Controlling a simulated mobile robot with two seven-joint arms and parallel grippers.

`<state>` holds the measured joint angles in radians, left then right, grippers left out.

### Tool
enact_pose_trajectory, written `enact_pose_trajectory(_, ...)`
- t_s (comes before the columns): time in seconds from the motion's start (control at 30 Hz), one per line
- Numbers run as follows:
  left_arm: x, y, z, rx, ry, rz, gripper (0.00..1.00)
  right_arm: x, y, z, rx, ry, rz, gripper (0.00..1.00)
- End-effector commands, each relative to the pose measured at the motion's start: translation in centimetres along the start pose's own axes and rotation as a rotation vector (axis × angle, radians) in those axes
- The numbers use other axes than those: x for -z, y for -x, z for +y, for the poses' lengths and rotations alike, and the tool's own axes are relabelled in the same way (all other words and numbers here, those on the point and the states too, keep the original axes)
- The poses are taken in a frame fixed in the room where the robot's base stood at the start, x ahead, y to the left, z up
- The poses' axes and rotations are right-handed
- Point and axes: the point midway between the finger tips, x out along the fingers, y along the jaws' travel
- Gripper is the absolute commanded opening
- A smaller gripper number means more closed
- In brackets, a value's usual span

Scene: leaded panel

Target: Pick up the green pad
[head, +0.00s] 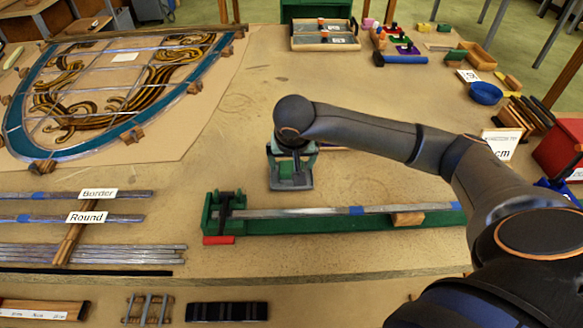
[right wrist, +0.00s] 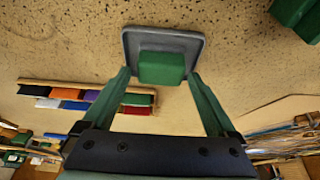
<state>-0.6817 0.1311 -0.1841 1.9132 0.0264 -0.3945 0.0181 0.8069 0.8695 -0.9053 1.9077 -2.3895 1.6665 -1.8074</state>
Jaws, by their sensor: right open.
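The green pad is a grey square plate with a green block on top. In the right wrist view the green block (right wrist: 161,68) stands between my right gripper's fingers, with a small gap on each side. In the head view the pad's grey plate (head: 291,185) lies on the table below the wrist. My right gripper (head: 291,165) is open and points down over the pad. It also shows in the right wrist view (right wrist: 158,77), its green fingertips beside the block. I cannot tell whether they touch the plate. My left gripper is out of view.
A green fixture (head: 300,228) with a metal strip lies just in front. The leaded panel (head: 110,90) is at the back left. Strips labelled Border and Round (head: 90,205) lie at the left. A rack of coloured pieces (right wrist: 88,98) shows in the wrist view. Bare table surrounds the pad.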

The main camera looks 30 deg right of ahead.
Motion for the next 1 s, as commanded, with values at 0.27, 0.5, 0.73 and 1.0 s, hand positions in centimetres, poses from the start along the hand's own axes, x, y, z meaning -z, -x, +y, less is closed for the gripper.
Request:
enact_pose_trajectory(0.27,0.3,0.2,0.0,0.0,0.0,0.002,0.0,0.0,-2.3,-0.1,0.002,0.0,0.0,0.93)
enact_pose_trajectory(0.5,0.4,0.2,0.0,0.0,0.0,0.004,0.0,0.0,-2.3,-0.1,0.002,0.0,0.001,0.83)
enact_pose_trajectory(0.73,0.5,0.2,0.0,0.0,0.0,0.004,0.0,0.0,-2.3,-0.1,0.002,0.0,0.0,0.58)
enact_pose_trajectory(1.0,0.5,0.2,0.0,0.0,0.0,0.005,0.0,0.0,-2.3,-0.1,0.002,0.0,0.001,0.27)
